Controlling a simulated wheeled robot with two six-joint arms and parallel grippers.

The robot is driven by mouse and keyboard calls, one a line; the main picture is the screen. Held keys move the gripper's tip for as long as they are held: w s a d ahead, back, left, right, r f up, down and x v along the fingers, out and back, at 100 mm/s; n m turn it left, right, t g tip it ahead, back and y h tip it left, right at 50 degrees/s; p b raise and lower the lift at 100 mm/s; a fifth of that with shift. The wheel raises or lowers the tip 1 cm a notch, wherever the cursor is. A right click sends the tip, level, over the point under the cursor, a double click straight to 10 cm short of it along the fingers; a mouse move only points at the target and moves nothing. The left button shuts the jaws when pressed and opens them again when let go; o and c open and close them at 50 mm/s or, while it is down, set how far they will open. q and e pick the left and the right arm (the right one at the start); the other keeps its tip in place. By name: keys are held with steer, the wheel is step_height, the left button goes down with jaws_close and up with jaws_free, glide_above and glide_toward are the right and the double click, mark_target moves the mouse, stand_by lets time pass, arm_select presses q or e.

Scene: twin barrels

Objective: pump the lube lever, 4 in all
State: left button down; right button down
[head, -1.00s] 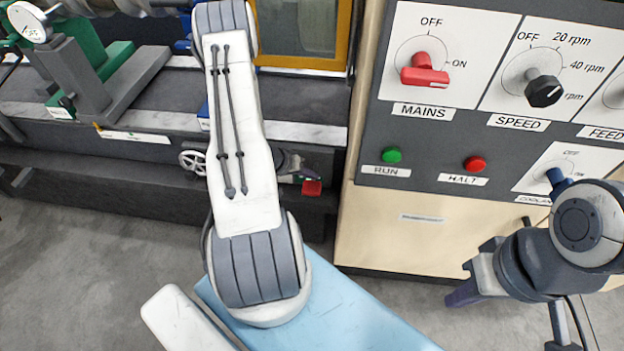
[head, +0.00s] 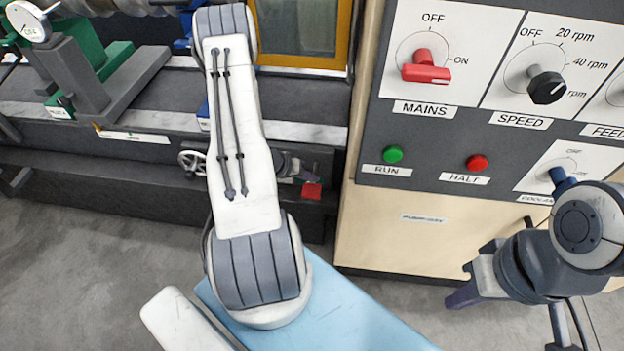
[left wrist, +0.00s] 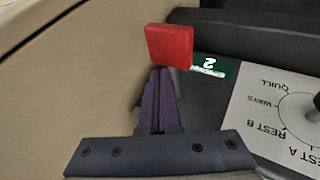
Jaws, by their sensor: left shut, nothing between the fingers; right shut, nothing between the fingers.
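The lube lever's red handle (head: 312,190) shows low on the machine front in the head view, just right of my left arm. It is a red block in the left wrist view (left wrist: 169,47). My left gripper (left wrist: 160,74) is shut and empty, its purple fingertips at the handle's lower edge in that picture. I cannot tell whether they touch it. In the head view my left forearm hides part of this gripper. A green counter (left wrist: 208,65) beside the handle reads 2. My right gripper (head: 462,297) is shut and empty, low in front of the cream cabinet.
A selector dial plate (left wrist: 285,115) with REST A, REST B, WAYS and QUILL lies right of the handle in the left wrist view. A control panel (head: 430,150) stands above the cream cabinet (head: 400,240). A handwheel (head: 192,161) is left of my arm. Grey floor lies in front.

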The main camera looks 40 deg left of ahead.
arm_select(q)
steer(key=shift+s+d+f+b, duration=0.15)
steer(key=shift+f+b, duration=0.2)
steer(key=shift+f, duration=0.25)
stand_by(0.7)
steer(key=shift+r, duration=0.1)
steer(key=shift+w+r+p, duration=0.15)
steer(key=shift+r+p, duration=0.75)
steer(key=shift+p, duration=0.2)
steer(key=shift+w+r+p, duration=0.1)
steer(key=shift+r+p, duration=0.8)
steer(key=shift+p, duration=0.2)
steer(key=shift+a, duration=0.2)
steer(key=r+p, duration=0.5)
steer(key=shift+w+a, duration=0.2)
steer(key=shift+w, duration=0.15)
